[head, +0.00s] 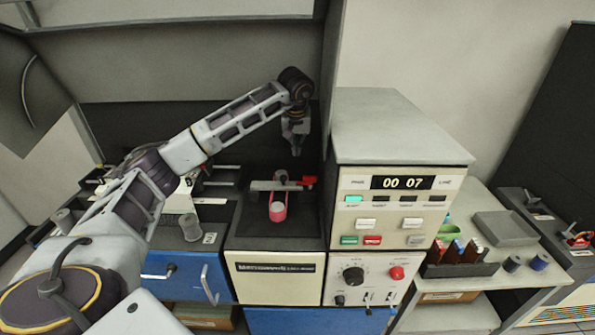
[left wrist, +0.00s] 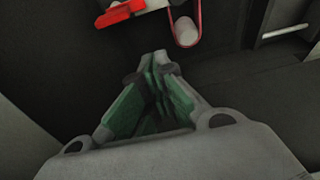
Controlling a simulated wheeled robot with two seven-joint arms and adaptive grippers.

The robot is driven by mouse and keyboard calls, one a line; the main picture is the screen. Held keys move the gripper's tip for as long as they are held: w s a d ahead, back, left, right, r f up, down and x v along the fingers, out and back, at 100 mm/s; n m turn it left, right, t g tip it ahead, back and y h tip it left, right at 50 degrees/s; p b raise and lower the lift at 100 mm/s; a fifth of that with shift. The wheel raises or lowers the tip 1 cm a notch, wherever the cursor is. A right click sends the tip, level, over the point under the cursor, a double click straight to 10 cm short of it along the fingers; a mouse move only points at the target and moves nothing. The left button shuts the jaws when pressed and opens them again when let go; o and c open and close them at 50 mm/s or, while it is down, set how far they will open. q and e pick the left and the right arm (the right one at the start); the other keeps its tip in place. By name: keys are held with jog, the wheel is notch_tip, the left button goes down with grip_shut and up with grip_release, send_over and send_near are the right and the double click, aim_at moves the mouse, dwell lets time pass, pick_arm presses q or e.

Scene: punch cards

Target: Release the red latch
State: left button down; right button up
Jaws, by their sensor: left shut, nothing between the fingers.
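The red latch (head: 307,181) is a small red piece at the right end of a grey bar (head: 268,185) on the dark recessed machine top. In the left wrist view the red latch (left wrist: 121,11) shows at the top, left of centre. A red band or loop (head: 278,207) with a pale round end lies below the bar; it also shows in the left wrist view (left wrist: 187,30). My left gripper (head: 296,152) is shut and empty, pointing down above and behind the latch, apart from it. Its green-lined fingers (left wrist: 158,75) meet in the left wrist view. My right gripper is not in view.
A tall grey control box (head: 400,125) with a "00 07" display stands close right of the latch. A dark back wall is behind. A side table (head: 480,262) at right holds a card rack (head: 460,268), a grey tray (head: 506,228) and small cylinders.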

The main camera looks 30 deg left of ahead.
aim_at(307, 182)
pick_arm(q)
jog(key=shift+f, duration=0.1)
jog(key=shift+p+x, duration=1.05)
jog(key=shift+x, duration=3.7)
jog(key=shift+f, duration=0.15)
jog(key=shift+s+d+p, duration=0.4)
jog(key=shift+s+d, duration=0.1)
jog(key=shift+s, duration=0.3)
jog(key=shift+s+d+p, duration=0.4)
jog(key=shift+s+d, duration=0.1)
jog(key=shift+s, duration=0.3)
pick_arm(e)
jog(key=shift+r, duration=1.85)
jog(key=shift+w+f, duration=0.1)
